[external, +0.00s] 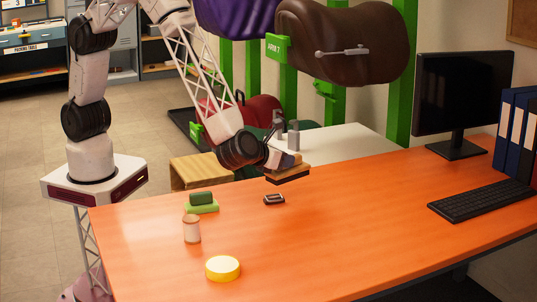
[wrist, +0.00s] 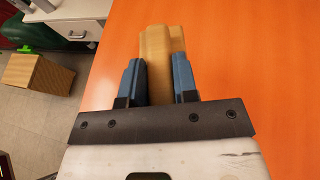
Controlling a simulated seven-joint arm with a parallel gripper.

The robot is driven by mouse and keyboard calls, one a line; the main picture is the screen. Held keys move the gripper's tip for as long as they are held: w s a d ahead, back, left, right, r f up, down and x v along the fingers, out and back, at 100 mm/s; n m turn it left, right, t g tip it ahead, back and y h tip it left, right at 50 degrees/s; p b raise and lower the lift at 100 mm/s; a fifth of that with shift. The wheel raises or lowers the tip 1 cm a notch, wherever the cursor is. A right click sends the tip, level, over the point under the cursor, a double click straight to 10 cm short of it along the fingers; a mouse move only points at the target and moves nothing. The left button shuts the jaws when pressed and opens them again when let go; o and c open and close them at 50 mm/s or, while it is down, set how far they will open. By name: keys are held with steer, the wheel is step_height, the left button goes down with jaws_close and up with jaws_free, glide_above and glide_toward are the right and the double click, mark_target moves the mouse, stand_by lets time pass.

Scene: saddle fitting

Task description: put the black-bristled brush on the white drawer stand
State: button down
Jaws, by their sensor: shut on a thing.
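My gripper (external: 284,160) is shut on the black-bristled brush (external: 289,178), near the far edge of the orange desk. The brush has a pale wooden back, and its black bristles face down. It appears held above the desk, though the exact gap is hard to judge. In the wrist view the wooden back (wrist: 160,45) sits between the two blue fingers of my gripper (wrist: 159,82); the bristles are hidden there. The white drawer stand (external: 350,145) is behind the desk, its pale top partly hidden by my arm. Its drawer front (wrist: 72,31) shows at upper left in the wrist view.
The orange desk (external: 330,240) holds a small dark object (external: 274,199), a green block-like item (external: 202,203), a jar (external: 191,229), a yellow round tin (external: 222,268), a keyboard (external: 480,201) and a monitor (external: 460,95). A wooden box (external: 203,171) stands behind. Saddles hang on green posts.

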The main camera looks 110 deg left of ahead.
steer(key=shift+w+a+r, duration=0.1)
steer(key=shift+a+r, duration=0.15)
steer(key=shift+r, duration=0.25)
steer(key=shift+a+r, duration=0.25)
steer(key=shift+r, duration=0.2)
steer(key=a+r+m+t, duration=0.2)
steer(key=a+r, duration=0.1)
steer(key=a, duration=2.4)
steer(key=s+a+f+h, duration=0.1)
steer(key=s+a+f, duration=0.1)
steer(key=s+a, duration=0.85)
steer(key=s+a+f+h, duration=0.1)
steer(key=s+a, duration=0.5)
steer(key=a, duration=0.9)
step_height(320, 180, down, 20)
steer(key=shift+m+t, duration=0.3)
steer(key=shift+m, duration=0.1)
steer(key=shift+w+a, duration=0.1)
steer(key=shift+w, duration=0.1)
steer(key=w+a+f, duration=0.1)
steer(key=w+a, duration=0.7)
steer(key=w, duration=0.4)
steer(key=shift+a+f, duration=0.2)
steer(key=shift+a, duration=0.15)
